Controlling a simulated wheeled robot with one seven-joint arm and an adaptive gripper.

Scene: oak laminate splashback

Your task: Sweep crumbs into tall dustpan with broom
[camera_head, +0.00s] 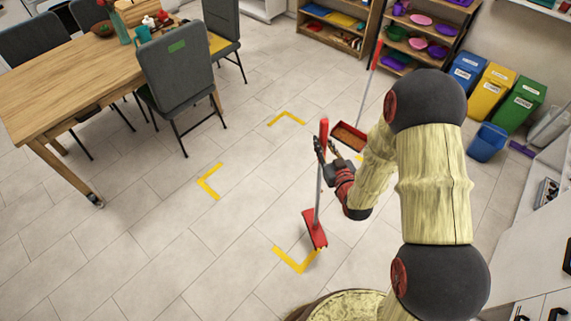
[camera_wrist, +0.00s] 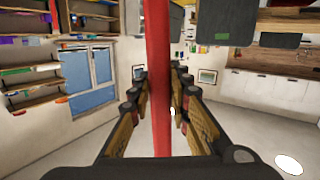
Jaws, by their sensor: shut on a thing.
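The broom has a red head (camera_head: 315,229) at floor level, a grey pole and a red grip at the top; it stands nearly upright. My gripper (camera_head: 323,155) is shut around the upper part of the broom. In the wrist view the red broom handle (camera_wrist: 160,85) runs between both fingers. The tall dustpan (camera_head: 349,136) stands on the floor beyond my gripper, with a red rim, a brown-orange inside and a long red-topped handle (camera_head: 375,56). My arm hides part of its right side. I cannot make out separate crumbs on the floor.
Yellow corner marks (camera_head: 209,182) outline a patch of floor; one (camera_head: 296,262) lies just by the broom head. A wooden table (camera_head: 70,80) and grey chairs (camera_head: 180,80) stand left. Shelves (camera_head: 335,28), bins (camera_head: 490,90) and a blue bucket (camera_head: 487,142) stand behind. The central floor is clear.

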